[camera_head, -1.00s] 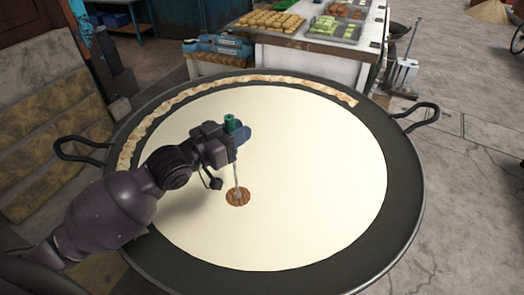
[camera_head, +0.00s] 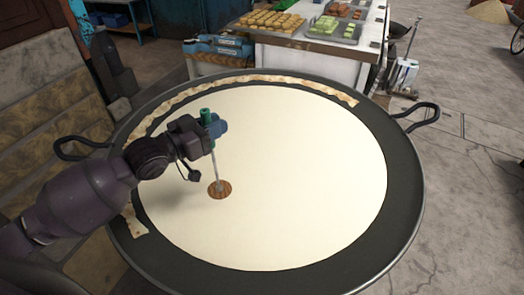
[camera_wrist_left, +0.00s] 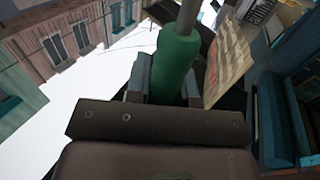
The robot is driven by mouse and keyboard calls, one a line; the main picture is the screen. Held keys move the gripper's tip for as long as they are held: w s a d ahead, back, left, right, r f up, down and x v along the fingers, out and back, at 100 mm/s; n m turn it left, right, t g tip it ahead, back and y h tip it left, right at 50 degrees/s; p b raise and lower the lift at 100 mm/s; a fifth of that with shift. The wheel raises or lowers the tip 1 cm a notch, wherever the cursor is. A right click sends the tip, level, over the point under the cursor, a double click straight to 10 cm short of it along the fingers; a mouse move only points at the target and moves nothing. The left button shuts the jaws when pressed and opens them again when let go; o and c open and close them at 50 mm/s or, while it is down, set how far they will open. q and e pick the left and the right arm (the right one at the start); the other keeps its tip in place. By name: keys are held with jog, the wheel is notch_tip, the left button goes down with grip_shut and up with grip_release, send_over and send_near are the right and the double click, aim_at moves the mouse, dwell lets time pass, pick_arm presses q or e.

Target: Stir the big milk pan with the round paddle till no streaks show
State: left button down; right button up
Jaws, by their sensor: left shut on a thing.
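The big milk pan (camera_head: 405,190) is wide and dark with two loop handles. It holds a pale cream milk surface (camera_head: 290,170) that looks even, with no streaks that I can make out. My left gripper (camera_head: 208,127) is shut on the green handle of the round paddle (camera_head: 220,190). The paddle's thin metal rod runs down to a round brown wooden disc, which sits at the milk surface left of the middle. In the left wrist view the green handle (camera_wrist_left: 176,68) stands between the gripper's fingers. My right gripper is out of view.
A pale wrinkled strip (camera_head: 255,79) lies along the pan's far and left inner rim. A white counter (camera_head: 320,62) with sweet trays (camera_head: 268,21) stands behind the pan. Stone steps (camera_head: 50,140) are at the left. The milk right of the paddle is clear.

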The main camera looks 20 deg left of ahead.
pick_arm(q)
jog(key=shift+r, duration=0.1)
dwell(0.3)
notch_tip(320, 180, up, 8)
jog(key=shift+r, duration=0.25)
dwell(0.9)
dwell(0.4)
notch_tip(320, 180, up, 3)
jog(key=shift+r, duration=0.2)
dwell(0.3)
